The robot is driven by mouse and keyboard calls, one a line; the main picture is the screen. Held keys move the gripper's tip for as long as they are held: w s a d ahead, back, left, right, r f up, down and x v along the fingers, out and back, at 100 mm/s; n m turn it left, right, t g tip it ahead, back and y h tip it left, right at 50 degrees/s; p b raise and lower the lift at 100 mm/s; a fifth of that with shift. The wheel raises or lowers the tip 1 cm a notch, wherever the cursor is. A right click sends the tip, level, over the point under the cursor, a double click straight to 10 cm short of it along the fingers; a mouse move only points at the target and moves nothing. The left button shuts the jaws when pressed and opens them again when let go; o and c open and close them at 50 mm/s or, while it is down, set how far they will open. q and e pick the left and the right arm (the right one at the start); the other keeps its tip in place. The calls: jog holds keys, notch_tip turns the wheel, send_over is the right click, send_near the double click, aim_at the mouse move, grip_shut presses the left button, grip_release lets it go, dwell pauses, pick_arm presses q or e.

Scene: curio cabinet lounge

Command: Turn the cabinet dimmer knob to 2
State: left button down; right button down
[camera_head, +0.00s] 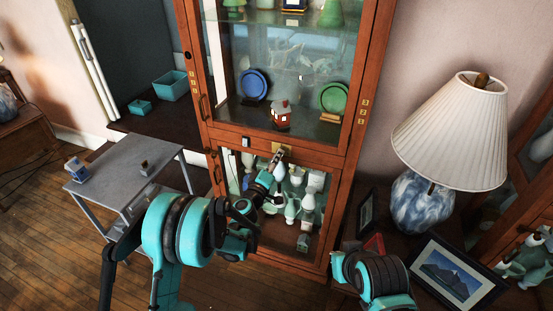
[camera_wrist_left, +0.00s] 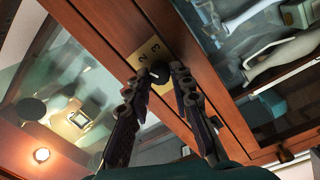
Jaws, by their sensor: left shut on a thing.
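The dimmer knob (camera_wrist_left: 159,71) is small and dark and sits on a brass plate (camera_wrist_left: 147,52) on the cabinet's wooden rail. The numerals 2 and 3 show on the plate in the left wrist view; the fingers hide other parts of it. A pale mark shows on the knob, but I cannot tell exactly which numeral it points at. My left gripper (camera_wrist_left: 159,82) is shut on the knob, one finger on each side. In the head view, the left gripper (camera_head: 277,160) reaches the brass plate (camera_head: 283,149) between the upper and lower glass doors. My right gripper is out of view.
The wooden cabinet (camera_head: 359,110) holds a blue plate (camera_head: 253,85), a green plate (camera_head: 334,97) and pale vases behind glass. A lamp (camera_head: 450,130) and framed picture (camera_head: 453,272) stand at right. A grey side table (camera_head: 108,173) stands at left.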

pick_arm(q)
jog(key=shift+n, duration=0.7)
jog(key=c, duration=1.3)
grip_release()
jog(key=v, duration=0.7)
jog(key=shift+s+a, duration=0.2)
